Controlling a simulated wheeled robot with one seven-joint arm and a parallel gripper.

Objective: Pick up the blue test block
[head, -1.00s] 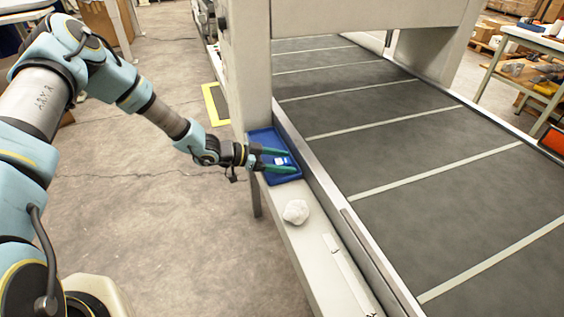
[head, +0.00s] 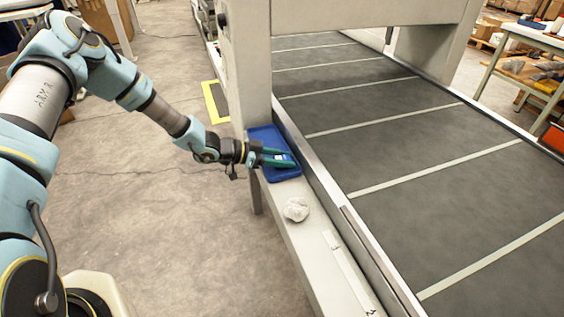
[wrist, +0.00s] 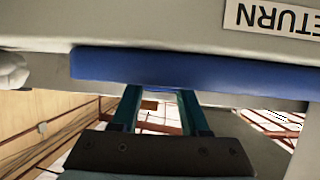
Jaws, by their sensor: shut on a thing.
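A blue tray (head: 265,134) lies on the pale ledge beside the conveyor in the head view. My gripper (head: 289,159) reaches into it from the left, its two green fingers low over the tray. The blue test block (head: 284,158) is between the fingers, mostly hidden; only a small pale patch shows. The fingers are shut on it. In the wrist view the tray's blue side (wrist: 180,68) crosses above my gripper (wrist: 160,92), and the block cannot be made out there. Whether the block still touches the tray floor cannot be told.
A crumpled white lump (head: 296,209) sits on the ledge (head: 318,262) in front of the tray. The conveyor's metal rail (head: 335,196) runs along the right, and a machine post (head: 247,75) stands behind the tray. The grey belt (head: 400,130) is bare.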

